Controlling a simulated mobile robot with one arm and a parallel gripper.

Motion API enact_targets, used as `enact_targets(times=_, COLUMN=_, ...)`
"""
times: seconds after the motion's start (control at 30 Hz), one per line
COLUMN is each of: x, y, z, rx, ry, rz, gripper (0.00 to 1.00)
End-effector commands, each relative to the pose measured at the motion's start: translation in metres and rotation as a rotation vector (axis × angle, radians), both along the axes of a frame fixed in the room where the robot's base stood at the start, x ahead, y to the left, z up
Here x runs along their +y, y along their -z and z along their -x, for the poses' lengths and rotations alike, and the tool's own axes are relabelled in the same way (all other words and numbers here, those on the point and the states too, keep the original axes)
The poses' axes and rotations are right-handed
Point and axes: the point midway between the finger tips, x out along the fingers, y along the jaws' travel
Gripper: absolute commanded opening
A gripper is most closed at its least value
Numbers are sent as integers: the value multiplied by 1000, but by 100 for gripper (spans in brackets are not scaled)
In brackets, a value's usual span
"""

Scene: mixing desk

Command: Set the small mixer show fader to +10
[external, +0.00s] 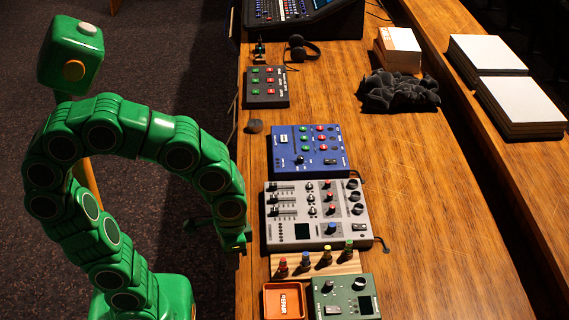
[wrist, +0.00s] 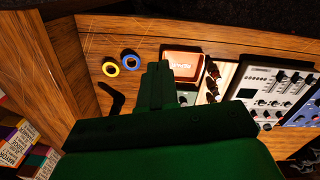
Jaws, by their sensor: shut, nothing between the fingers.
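The small mixer (external: 300,240) is the light grey console on the wooden desk, with knobs, a small dark screen and sliding faders (external: 283,198) on its left part. It also shows at the right of the wrist view (wrist: 255,90), with its faders near the top. The fader labels and scale marks are too small to read. My gripper (external: 243,246) is low by the desk's left edge, left of the mixer's near end and apart from it. In the wrist view its fingers (wrist: 157,68) are together and empty, with the mixer off to their right.
A blue unit (external: 309,145) lies beyond the mixer. Nearer are a wooden strip with coloured pegs (external: 335,263), an orange tray (external: 269,303) and a green box (external: 345,286).

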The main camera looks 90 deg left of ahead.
Motion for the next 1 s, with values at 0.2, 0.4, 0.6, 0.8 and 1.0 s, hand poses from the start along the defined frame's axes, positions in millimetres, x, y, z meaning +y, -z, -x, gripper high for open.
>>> enact_targets(times=0.2, x=27, y=0, z=-45, rx=-39, ry=-263, rz=29, gripper=0)
enact_targets(times=0.4, x=57, y=3, z=-69, rx=-46, ry=-501, rz=61, gripper=0)
enact_targets(times=0.6, x=93, y=7, z=-91, rx=-52, ry=-741, rz=95, gripper=0)
enact_targets(times=0.8, x=134, y=13, z=-108, rx=-58, ry=-985, rz=134, gripper=0)
enact_targets(times=1.0, x=180, y=21, z=-118, rx=-57, ry=-1233, rz=171, gripper=0)
